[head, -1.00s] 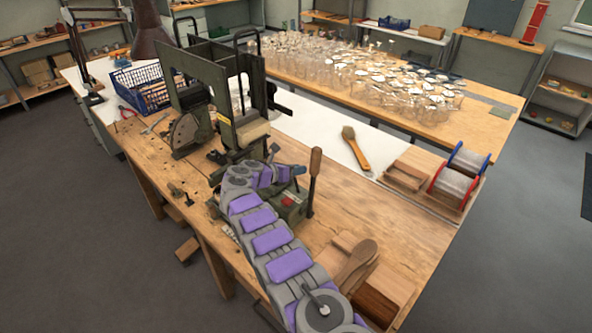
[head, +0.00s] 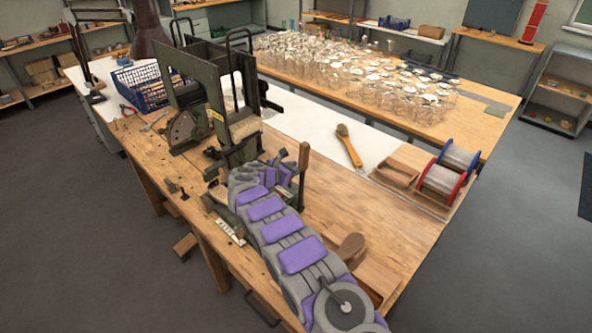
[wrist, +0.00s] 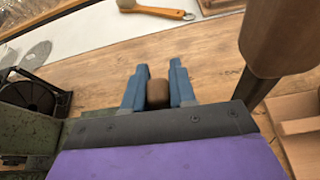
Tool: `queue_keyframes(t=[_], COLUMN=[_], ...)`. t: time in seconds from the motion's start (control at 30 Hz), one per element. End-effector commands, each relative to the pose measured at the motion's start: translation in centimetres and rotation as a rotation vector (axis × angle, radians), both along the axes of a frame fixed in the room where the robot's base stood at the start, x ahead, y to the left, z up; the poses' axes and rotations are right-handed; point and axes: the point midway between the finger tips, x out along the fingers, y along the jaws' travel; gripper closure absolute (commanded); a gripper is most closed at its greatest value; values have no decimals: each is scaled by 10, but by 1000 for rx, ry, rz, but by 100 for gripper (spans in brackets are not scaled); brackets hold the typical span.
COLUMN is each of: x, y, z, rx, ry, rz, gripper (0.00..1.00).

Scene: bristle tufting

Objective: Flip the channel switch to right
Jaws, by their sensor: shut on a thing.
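In the wrist view, my gripper (wrist: 157,82) has its two blue fingers closed around a small brown rounded knob (wrist: 157,95), which looks like the channel switch's knob. The lower part of the switch is hidden by my wrist, so I cannot tell its tilt.
A tall wooden handle (wrist: 285,40) stands close to the right of my gripper; the head view shows it too (head: 303,160). The dark green press (head: 225,110) stands beyond. A brush (head: 349,146) and wire spools (head: 447,172) lie farther right. The bench between is clear.

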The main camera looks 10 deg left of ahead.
Motion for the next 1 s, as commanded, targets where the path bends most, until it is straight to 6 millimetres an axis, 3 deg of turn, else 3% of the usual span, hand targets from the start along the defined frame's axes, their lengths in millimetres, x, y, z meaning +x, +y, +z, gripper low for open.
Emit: queue_keyframes(t=[0.8,0.83,1.0], x=[-2,-2,-2], y=[-2,-2,-3], z=[-4,-4,-3], rx=[107,107,106], ry=[-80,-80,-81], rz=[-3,-3,-3], gripper=[100,72,55])
